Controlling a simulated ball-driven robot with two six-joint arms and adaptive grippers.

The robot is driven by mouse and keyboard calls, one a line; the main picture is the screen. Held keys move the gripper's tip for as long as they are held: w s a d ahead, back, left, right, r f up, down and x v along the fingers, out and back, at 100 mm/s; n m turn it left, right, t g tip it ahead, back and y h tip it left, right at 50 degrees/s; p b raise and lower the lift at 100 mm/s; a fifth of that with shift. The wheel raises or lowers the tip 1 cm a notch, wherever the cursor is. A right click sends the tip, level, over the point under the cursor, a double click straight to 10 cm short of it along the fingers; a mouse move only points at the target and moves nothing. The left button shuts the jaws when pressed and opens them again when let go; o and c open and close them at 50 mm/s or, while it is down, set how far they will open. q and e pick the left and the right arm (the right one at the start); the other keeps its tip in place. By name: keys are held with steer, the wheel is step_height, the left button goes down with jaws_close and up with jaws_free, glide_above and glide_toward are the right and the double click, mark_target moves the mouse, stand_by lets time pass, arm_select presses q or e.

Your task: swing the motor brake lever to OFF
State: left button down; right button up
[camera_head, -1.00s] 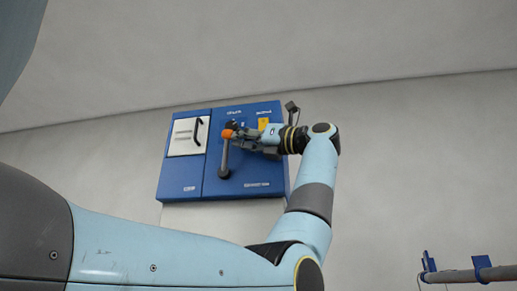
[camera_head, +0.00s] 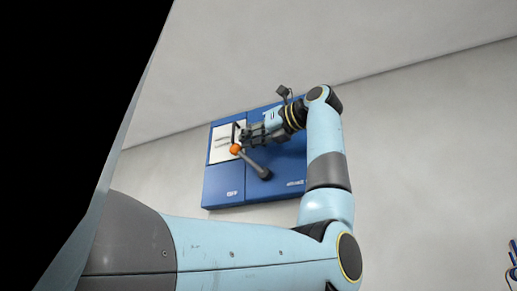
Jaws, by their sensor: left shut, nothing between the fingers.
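The brake lever (camera_head: 251,162) is a grey bar with an orange knob (camera_head: 235,149) on its upper end. It is mounted on a blue wall box (camera_head: 225,185) and leans up and to the left from its grey pivot (camera_head: 265,174). My left gripper (camera_head: 244,139) is shut and empty. Its fingertips are just above and right of the knob, at the lever's upper side; I cannot tell whether they touch it. My gripper and wrist hide the upper middle of the box, including labels there. My right gripper is not in view.
A pale panel (camera_head: 222,150) with a dark handle is on the box's left half, close to the lever's knob. The plain grey wall (camera_head: 420,150) around the box is clear. A blue bracket (camera_head: 513,252) shows at the lower right edge.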

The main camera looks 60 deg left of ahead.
mark_target(232, 153)
arm_select(q)
steer(key=shift+s+a+f+b, duration=0.4)
steer(key=shift+a+b, duration=0.2)
steer(key=shift+s+a+f+b, duration=0.4)
steer(key=shift+a+b, duration=0.15)
steer(key=shift+s+a+f+b, duration=0.3)
steer(key=shift+a+f+b, duration=0.15)
steer(key=shift+a+f, duration=0.1)
steer(key=shift+s+a+f, duration=0.2)
steer(key=shift+a+f, duration=0.1)
steer(key=shift+a, duration=0.05)
steer(key=shift+s+a+f+h, duration=0.15)
steer(key=shift+a+f+h, duration=0.2)
steer(key=shift+h, duration=0.25)
steer(key=shift+s+a+f+n+t+h, duration=0.1)
steer(key=shift+f+n+t+h, duration=0.1)
steer(key=shift+f+h, duration=0.2)
steer(key=shift+s+a+f+n+t+h, duration=0.1)
steer(key=shift+f+n+t+h, duration=0.1)
steer(key=shift+f+h, duration=0.15)
steer(key=shift+d, duration=0.1)
